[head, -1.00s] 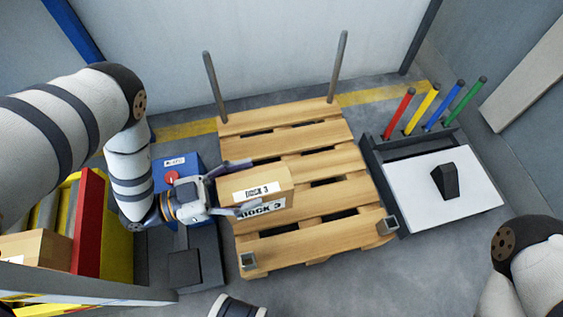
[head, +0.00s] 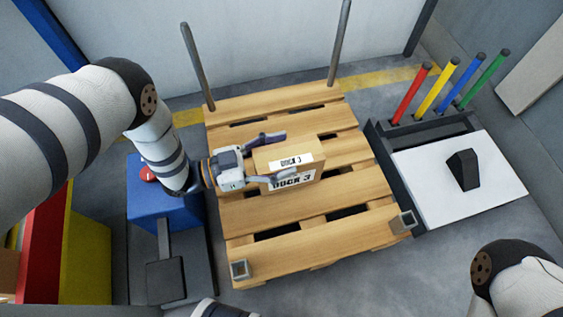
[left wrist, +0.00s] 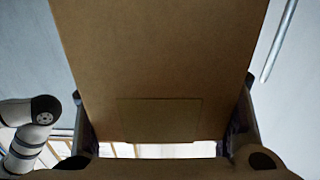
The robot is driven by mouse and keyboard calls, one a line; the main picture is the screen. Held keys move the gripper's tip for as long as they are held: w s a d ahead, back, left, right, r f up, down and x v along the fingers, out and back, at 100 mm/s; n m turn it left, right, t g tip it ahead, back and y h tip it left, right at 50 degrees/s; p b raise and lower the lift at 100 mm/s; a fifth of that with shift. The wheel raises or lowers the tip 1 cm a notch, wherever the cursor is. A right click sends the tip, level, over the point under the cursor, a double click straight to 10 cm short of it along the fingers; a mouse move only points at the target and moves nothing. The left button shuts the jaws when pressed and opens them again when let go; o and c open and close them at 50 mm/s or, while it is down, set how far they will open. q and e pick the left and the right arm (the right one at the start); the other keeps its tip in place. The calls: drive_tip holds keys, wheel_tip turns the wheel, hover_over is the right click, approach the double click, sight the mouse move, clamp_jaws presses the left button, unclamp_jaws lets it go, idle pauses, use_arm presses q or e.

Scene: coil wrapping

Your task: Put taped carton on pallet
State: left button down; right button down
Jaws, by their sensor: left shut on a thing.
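The carton (head: 285,160) is a brown box with white labels reading "DOCK 3". My left gripper (head: 275,157) is shut on it, one finger on the far side and one on the near side. The carton is over the middle of the wooden pallet (head: 310,205); I cannot tell whether it touches the slats. In the left wrist view the carton (left wrist: 160,65) fills the middle between the two fingers. My right arm shows at the lower right of the head view, but its gripper is out of sight.
Two grey posts (head: 197,65) stand at the pallet's far corners, and two short square sockets (head: 240,268) sit at its near corners. A blue box with a red button (head: 148,174) stands at left. Pallet slats around the carton are bare.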

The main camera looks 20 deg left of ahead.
use_arm(q)
drive_tip(key=shift+f+b, duration=0.8)
drive_tip(key=shift+f, duration=0.95)
drive_tip(key=shift+c, duration=1.7)
unclamp_jaws()
drive_tip(key=shift+a+r+p, duration=0.15)
drive_tip(key=shift+r+p, duration=0.1)
drive_tip(key=shift+p, duration=0.05)
drive_tip(key=p+v, duration=0.1)
drive_tip(key=v, duration=0.6)
drive_tip(key=shift+s, duration=0.15)
drive_tip(key=shift+a, duration=0.1)
